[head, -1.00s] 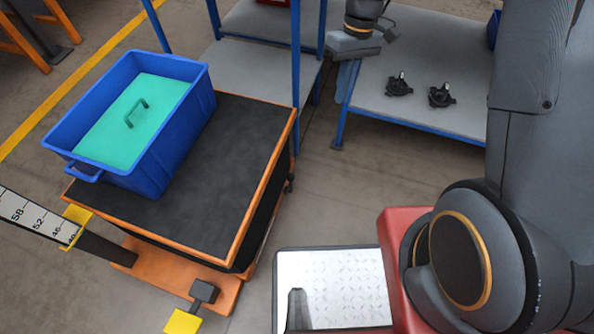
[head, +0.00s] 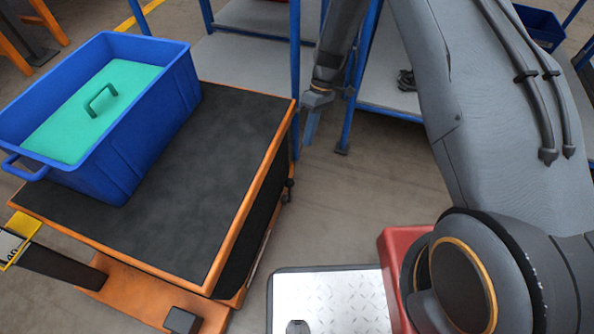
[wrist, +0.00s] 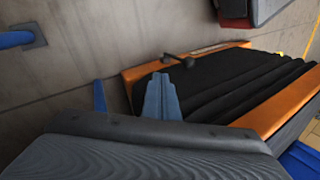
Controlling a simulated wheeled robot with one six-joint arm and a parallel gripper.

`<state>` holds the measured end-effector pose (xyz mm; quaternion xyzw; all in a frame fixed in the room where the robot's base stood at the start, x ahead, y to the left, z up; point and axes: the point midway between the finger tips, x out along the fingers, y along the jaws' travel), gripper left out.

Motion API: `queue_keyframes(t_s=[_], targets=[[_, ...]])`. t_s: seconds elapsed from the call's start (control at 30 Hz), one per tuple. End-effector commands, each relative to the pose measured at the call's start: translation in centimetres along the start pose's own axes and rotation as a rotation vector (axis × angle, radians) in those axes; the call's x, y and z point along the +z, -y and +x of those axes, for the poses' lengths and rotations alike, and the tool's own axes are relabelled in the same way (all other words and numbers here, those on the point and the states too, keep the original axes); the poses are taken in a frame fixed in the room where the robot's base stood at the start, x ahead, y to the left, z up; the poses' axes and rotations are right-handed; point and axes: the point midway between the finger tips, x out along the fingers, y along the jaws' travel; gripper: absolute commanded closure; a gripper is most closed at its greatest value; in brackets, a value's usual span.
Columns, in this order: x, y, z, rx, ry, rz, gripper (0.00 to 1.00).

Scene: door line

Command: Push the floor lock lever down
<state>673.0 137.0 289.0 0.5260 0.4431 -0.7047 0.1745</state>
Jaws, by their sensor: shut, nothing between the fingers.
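A small dark lever (head: 290,186) sticks out from the right side of the orange-edged cart (head: 262,195); I take it for the floor lock lever. In the wrist view the lever (wrist: 180,60) stands out from the cart's orange edge, just beyond and to the right of my fingertips. My gripper (head: 311,125) is shut and empty, its blue-grey fingers pointing down, beyond the lever in the head view. The fingers (wrist: 162,95) also show in the wrist view and appear apart from the lever. The lever's lower part is too small to read.
A blue crate (head: 150,150) with a green insert stands on the cart's black top. A dark pedal block (head: 182,320) is at the cart's near base. Blue-legged benches (head: 343,130) stand close behind my gripper. Bare floor (head: 350,210) lies right of the cart.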

Motion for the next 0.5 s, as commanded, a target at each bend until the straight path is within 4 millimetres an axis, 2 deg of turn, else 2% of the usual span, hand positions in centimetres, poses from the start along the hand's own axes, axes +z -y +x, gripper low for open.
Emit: queue_keyframes(t_s=[0.27, 0.37, 0.5], targets=[[0.1, 0.0, 0.2, 0.000, 0.001, 0.002, 1.00], [0.1, 0.0, 1.1, -0.001, 0.002, 0.002, 1.00], [0.1, -0.1, 3.4, -0.001, 0.003, 0.002, 1.00]])
